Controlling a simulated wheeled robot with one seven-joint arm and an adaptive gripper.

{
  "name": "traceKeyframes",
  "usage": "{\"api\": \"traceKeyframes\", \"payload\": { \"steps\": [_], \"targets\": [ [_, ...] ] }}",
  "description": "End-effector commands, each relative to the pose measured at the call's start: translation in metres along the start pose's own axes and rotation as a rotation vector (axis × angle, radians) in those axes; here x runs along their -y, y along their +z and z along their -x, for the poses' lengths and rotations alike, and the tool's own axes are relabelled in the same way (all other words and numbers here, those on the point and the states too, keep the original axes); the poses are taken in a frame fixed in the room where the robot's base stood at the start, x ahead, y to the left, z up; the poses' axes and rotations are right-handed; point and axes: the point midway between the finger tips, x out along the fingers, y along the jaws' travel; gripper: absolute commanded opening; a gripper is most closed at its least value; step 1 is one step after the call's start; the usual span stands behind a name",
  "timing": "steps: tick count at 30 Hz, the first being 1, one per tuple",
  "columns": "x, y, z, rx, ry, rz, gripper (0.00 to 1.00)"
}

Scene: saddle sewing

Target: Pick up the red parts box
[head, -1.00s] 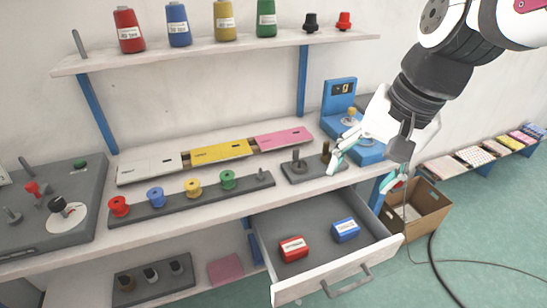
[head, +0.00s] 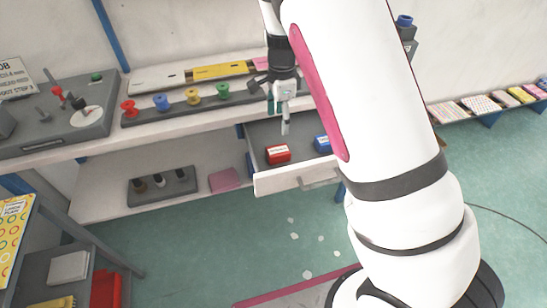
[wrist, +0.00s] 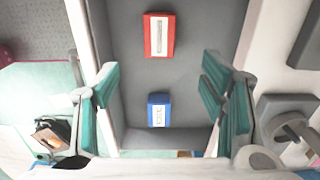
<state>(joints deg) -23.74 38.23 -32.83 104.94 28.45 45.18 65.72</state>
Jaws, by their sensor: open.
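The red parts box (head: 278,154) with a white label lies in the open grey-floored drawer (head: 262,133). It also shows in the wrist view (wrist: 159,36), toward the top centre, beyond my fingertips. A blue parts box (head: 323,144) sits to its right in the drawer, partly hidden by my arm; in the wrist view it is lower, between the fingers (wrist: 158,110). My gripper (head: 284,110) is above the drawer, pointing down, open and empty. Its teal finger pads show at left and right in the wrist view (wrist: 165,95), apart from both boxes.
The drawer's white front (head: 298,177) and side walls surround the boxes. The bench above holds a rack of coloured spools (head: 192,97). A lower shelf carries a dark tray (head: 162,185) and a pink pad (head: 224,180). White scraps lie on the green floor.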

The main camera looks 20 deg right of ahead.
Motion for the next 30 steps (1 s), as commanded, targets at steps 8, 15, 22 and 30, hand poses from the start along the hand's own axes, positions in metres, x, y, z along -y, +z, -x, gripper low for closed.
{"api": "traceKeyframes", "payload": {
  "steps": [8, 15, 22, 30],
  "targets": [
    [0.0, -0.001, -0.043, -0.004, 0.005, -0.008, 0.65],
    [0.0, -0.001, -0.079, -0.003, 0.002, -0.006, 0.65],
    [0.0, 0.0, -0.094, -0.003, 0.002, -0.005, 0.65],
    [-0.001, 0.002, -0.131, -0.003, 0.003, -0.006, 0.65]
  ]
}}
